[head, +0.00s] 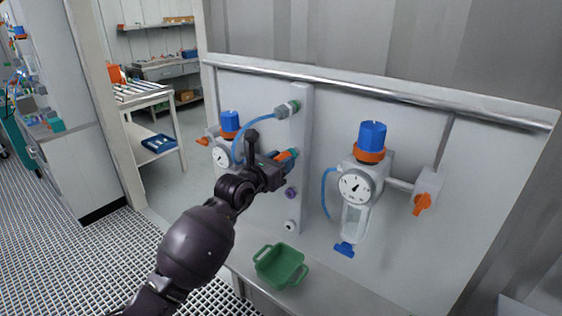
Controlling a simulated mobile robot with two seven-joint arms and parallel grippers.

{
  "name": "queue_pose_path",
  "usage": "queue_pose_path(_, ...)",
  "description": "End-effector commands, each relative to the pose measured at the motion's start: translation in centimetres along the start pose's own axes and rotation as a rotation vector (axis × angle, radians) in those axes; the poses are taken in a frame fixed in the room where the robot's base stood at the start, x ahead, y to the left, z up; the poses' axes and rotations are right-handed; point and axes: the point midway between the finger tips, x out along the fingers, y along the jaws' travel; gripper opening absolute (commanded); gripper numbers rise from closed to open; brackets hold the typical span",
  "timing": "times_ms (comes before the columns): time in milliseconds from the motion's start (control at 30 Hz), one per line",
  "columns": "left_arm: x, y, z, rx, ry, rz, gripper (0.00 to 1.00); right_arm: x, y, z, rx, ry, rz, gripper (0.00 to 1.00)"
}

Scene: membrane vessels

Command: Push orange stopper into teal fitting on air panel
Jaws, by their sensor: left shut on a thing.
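My left gripper (277,168) is raised in front of the manifold strip on the air panel (409,120). It is shut on the orange stopper (283,156), which points at the strip. The teal fitting (294,153) shows just beyond the stopper's far end. The stopper's tip is at or very near the fitting; I cannot tell whether it is inside. The gripper fingers hide part of the stopper. My right gripper is not in view.
Above is a port with a blue hose (258,121); below are a purple port (291,193) and a white port (290,226). Gauge regulators (358,186) stand on both sides. A green bin (281,266) sits on the ledge below. An orange-handled valve (423,203) is at the right.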

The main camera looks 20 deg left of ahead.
Motion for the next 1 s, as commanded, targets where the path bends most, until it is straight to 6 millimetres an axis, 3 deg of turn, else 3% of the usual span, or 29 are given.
queue_pose_path(400,0.0,0.0,0.1,-0.001,0.0,0.0,0.0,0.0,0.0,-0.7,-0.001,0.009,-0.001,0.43)
queue_pose_path(1000,0.0,0.0,0.1,0.0,0.0,0.0,0.0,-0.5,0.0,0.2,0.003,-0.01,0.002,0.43)
